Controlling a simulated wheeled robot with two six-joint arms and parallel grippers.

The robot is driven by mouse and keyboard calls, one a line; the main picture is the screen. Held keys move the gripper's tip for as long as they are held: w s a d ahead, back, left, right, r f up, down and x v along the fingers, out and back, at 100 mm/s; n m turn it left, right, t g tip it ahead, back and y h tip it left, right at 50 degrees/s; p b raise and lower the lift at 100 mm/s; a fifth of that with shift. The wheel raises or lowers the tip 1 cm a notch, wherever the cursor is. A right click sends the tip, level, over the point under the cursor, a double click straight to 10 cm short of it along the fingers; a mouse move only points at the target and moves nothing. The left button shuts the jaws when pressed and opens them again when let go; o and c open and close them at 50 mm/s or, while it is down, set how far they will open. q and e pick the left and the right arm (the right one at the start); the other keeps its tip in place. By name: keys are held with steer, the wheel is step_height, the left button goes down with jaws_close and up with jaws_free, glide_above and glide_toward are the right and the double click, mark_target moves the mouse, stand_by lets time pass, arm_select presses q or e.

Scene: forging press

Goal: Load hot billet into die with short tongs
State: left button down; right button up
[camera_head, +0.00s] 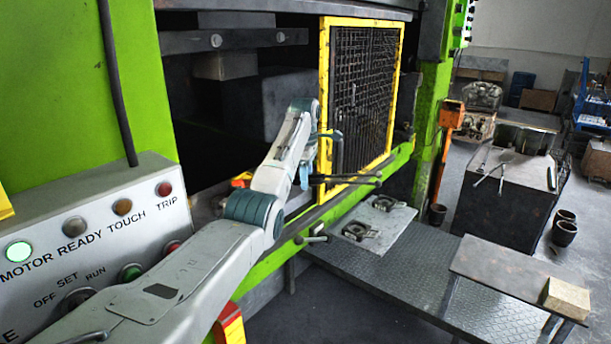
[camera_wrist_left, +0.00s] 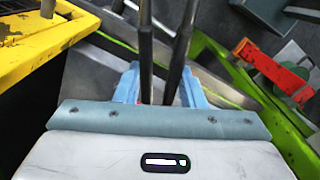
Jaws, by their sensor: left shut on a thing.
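My left gripper (camera_head: 306,180) is in front of the press opening, beside the lower left of the yellow mesh guard. In the left wrist view its blue fingers (camera_wrist_left: 160,92) are closed around two dark tong handles. The dark tongs (camera_head: 345,180) stick out to the right of the gripper in the head view; their handles (camera_wrist_left: 183,45) run up out of the left wrist view, so their jaws are not clear. A small orange-and-yellow thing (camera_head: 241,180) shows behind my arm at the opening; I cannot tell whether it is the hot billet. The die is not clearly visible. My right gripper is not in view.
The yellow-framed mesh guard (camera_head: 362,100) stands right of the dark opening. A control panel (camera_head: 90,250) is at the left. A tread-plate platform (camera_head: 430,285) lies below. A dark table (camera_head: 505,195) with hand tools and a bench (camera_head: 500,275) with a tan block stand at the right.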

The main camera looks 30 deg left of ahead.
mark_target(325, 181)
arm_select(q)
steer(key=shift+d+f+y, duration=0.2)
steer(key=shift+f+y, duration=0.1)
steer(key=shift+f, duration=0.15)
steer(key=shift+w+f, duration=0.1)
steer(key=shift+f, duration=0.05)
steer(key=shift+s+a, duration=0.2)
steer(key=shift+s, duration=0.05)
stand_by(0.7)
steer(key=shift+f, duration=0.2)
stand_by(0.8)
steer(key=c, duration=1.3)
jaws_free()
steer(key=shift+o, duration=0.5)
steer(key=shift+d, duration=0.2)
steer(key=shift+w+d+r, duration=0.15)
steer(key=shift+w+d, duration=0.15)
steer(key=shift+d, duration=0.55)
steer(key=shift+w+d+r, duration=0.1)
steer(key=shift+w+d, duration=0.2)
steer(key=shift+d, duration=0.6)
steer(key=shift+w+d+r, duration=0.15)
steer(key=shift+w+d, duration=0.15)
steer(key=shift+d, duration=0.55)
